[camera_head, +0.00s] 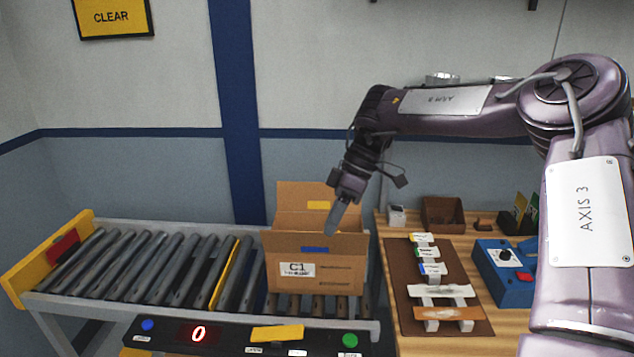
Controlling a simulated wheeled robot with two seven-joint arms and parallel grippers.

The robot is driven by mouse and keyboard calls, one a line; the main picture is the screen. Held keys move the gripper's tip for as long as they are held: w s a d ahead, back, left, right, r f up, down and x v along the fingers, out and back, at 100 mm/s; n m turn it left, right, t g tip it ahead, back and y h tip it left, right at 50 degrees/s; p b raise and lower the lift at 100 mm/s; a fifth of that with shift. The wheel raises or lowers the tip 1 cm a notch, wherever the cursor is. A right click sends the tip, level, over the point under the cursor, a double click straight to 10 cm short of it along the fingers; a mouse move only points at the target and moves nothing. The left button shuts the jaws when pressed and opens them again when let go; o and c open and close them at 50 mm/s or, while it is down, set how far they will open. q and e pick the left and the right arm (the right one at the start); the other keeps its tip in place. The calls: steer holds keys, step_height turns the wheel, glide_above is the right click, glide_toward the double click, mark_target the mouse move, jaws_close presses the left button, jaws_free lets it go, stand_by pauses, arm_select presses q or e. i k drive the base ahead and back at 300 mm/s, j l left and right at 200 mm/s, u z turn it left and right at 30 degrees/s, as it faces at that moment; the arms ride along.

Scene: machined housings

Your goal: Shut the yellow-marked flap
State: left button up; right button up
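An open cardboard box (345,278) labelled C1 stands on the roller conveyor. Its yellow-marked flap (290,196) stands raised at the back of the box, with the yellow mark (318,205) near its middle. A blue-marked flap (285,243) is at the front of the box. My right gripper (332,228) points down over the box opening, just right of the yellow mark and above the blue one. Its fingers look closed together with nothing between them. Whether it touches a flap I cannot tell. The box's inside is mostly hidden. My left gripper is out of view.
The roller conveyor (120,268) has free rollers left of the box and a yellow end stop (28,272). A black button panel (225,338) runs along its front. On the right, a wooden table (385,240) holds a brown mat (405,285) with parts and a blue control box (505,270).

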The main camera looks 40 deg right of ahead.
mark_target(291, 196)
steer(key=i+l, duration=1.25)
steer(key=l, duration=0.15)
